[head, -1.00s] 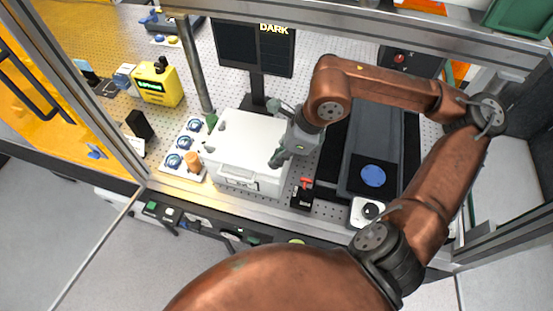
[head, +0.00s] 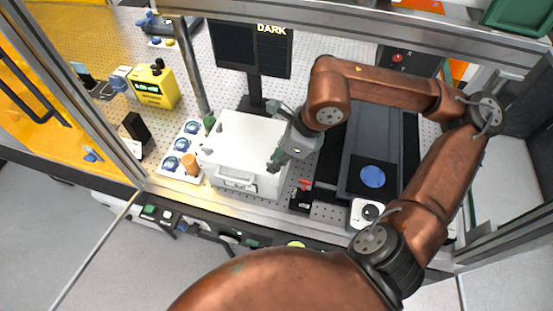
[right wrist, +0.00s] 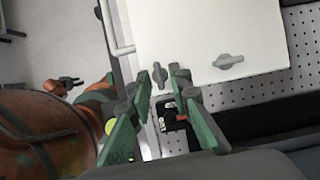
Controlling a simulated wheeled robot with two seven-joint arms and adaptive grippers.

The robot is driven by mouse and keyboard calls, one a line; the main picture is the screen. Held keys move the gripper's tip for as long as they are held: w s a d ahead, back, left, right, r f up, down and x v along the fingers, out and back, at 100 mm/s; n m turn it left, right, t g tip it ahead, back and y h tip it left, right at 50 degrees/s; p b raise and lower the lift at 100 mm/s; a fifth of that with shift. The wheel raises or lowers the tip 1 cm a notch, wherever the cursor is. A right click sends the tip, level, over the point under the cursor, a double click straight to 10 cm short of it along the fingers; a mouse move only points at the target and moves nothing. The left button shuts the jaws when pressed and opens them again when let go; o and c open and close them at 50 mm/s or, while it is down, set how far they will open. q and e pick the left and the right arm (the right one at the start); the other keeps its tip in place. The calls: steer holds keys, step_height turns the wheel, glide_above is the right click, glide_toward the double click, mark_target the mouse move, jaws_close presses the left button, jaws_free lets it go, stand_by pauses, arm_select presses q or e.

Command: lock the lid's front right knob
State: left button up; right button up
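The white box lid (head: 240,135) lies on a box with a front handle (head: 236,182). Two grey knobs show on its left side, a rear one (head: 218,127) and a front one (head: 207,151). My right gripper (head: 272,165) is over the front right corner and hides the knob there in the head view. In the right wrist view the front right knob (right wrist: 160,75) sits between the tips of the open green fingers (right wrist: 162,82); contact cannot be told. The rear right knob (right wrist: 228,62) lies crosswise to it.
A black fixture with a red lever (head: 304,185) stands just right of the box. A dark stage with a blue disc (head: 372,177) is farther right. A tray of round optics (head: 180,152) and an orange cylinder (head: 190,164) stand close on the left. A post (head: 190,65) rises behind.

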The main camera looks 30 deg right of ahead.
steer(key=shift+o, duration=0.3)
steer(key=v, duration=1.2)
stand_by(0.3)
